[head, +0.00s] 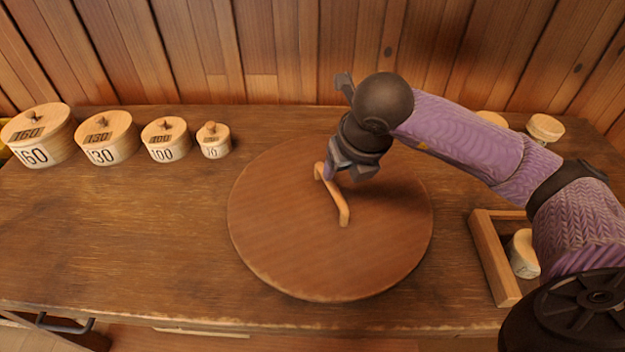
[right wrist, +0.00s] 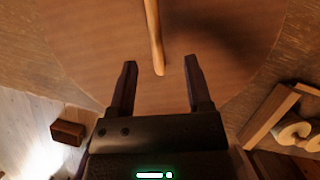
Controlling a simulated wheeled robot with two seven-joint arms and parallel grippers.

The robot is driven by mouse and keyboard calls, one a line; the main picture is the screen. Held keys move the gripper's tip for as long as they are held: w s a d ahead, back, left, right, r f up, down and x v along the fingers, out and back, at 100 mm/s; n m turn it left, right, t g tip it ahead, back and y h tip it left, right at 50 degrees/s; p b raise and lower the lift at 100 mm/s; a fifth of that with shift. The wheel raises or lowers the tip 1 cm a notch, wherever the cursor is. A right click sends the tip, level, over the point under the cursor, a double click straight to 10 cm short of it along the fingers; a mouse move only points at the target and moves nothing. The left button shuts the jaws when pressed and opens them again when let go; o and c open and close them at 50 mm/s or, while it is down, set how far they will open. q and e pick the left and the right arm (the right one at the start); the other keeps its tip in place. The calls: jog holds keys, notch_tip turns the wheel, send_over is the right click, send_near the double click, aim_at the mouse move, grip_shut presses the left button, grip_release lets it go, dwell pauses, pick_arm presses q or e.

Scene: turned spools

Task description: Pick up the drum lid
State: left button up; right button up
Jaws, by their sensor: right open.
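The drum lid (head: 290,245) is a large round brown wooden disc lying flat on the table. A lighter wooden bar handle (head: 343,212) stands across its middle. My right gripper (head: 332,172) is over the far end of the handle, partly hidden by its own wrist. In the right wrist view the lid (right wrist: 90,50) fills the background. There my right gripper (right wrist: 160,78) is open, and the near end of the handle (right wrist: 157,60) shows between and just beyond the fingertips. Whether the fingers touch the handle cannot be told. My left gripper is not in view.
Several lidded wooden canisters stand in a row at the back left, the smallest (head: 214,142) nearest the lid. A wooden tray (head: 492,262) holding a spool (head: 523,254) is at the right. Another canister (head: 545,128) stands at the back right. The table's left front is clear.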

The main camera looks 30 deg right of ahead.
aim_at(332, 183)
jog(key=x, duration=0.2)
jog(key=b+x, duration=0.1)
jog(key=x, duration=0.2)
jog(key=b+x, duration=0.1)
jog(key=x, duration=0.2)
jog(key=shift+a, duration=0.25)
jog(key=shift+w+f, duration=0.2)
jog(key=shift+f, duration=0.15)
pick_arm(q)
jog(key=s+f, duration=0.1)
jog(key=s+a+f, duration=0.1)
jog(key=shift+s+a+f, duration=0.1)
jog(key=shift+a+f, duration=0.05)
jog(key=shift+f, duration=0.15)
pick_arm(e)
jog(key=shift+r, duration=0.1)
jog(key=shift+c, duration=0.7)
grip_shut()
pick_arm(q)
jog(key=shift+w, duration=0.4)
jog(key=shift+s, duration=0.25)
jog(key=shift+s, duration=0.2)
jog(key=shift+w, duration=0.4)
